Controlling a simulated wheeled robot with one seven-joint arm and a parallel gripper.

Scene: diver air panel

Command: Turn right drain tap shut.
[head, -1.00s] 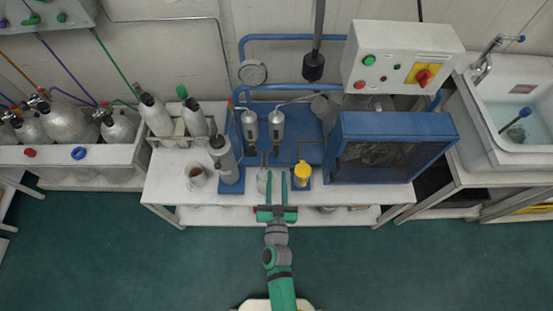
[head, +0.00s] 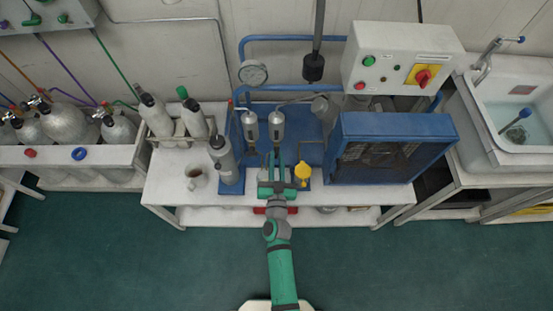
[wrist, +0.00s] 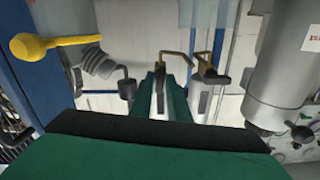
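Two silver filter cylinders stand side by side on the blue panel, the left one (head: 250,124) and the right one (head: 276,126). The right drain tap is at the foot of the right cylinder, mostly hidden by my gripper in the head view. My gripper (head: 277,163) is just below that cylinder, its two fingers apart. In the wrist view, which is turned around, my gripper (wrist: 183,88) has its fingers spread with a gap between them. A bent brass-coloured part (wrist: 176,57) shows by the fingertips. I cannot tell whether a finger touches it.
A grey cylinder (head: 226,162) and a mug (head: 195,178) stand to the left. A blue caged unit (head: 392,146) stands to the right.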

